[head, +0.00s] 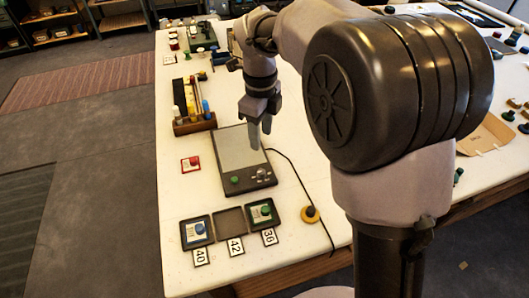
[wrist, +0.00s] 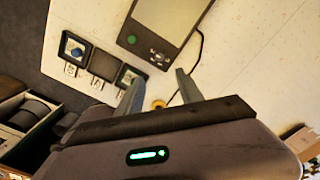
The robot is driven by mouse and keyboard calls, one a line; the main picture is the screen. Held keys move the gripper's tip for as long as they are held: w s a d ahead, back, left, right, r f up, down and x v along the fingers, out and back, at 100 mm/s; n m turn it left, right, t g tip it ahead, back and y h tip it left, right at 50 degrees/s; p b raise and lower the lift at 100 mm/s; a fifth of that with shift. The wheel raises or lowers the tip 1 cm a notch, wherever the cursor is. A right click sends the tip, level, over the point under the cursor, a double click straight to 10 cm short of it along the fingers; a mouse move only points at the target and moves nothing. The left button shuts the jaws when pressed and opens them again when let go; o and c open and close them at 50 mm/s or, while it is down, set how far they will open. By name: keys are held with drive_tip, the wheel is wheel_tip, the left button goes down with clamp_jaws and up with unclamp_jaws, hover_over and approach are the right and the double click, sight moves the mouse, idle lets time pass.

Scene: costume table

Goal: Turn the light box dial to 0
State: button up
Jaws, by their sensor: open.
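The light box (head: 240,152) is a dark flat unit with a pale panel, lying on the white table. A green round knob (head: 234,180) sits at its front left, and a cluster of small pale controls (head: 260,173) at its front right. The knob's setting is too small to read. In the wrist view, the light box (wrist: 168,20) is at the top, with the green knob (wrist: 131,39) at its lower left. My gripper (head: 261,139) is open and empty, above the right part of the panel. Its fingers (wrist: 160,78) point towards the box's front edge in the wrist view.
Square trays, one with a blue knob (head: 198,230) and one with a green knob (head: 264,212), stand in front near number cards. A yellow round piece (head: 310,214) lies on the right by a black cable. A wooden rack (head: 194,122) and red-framed card (head: 191,164) are left.

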sight(261, 171)
wheel_tip(261, 171, down, 14)
drive_tip(key=b, duration=0.4)
drive_tip(key=shift+f, duration=0.2)
clamp_jaws()
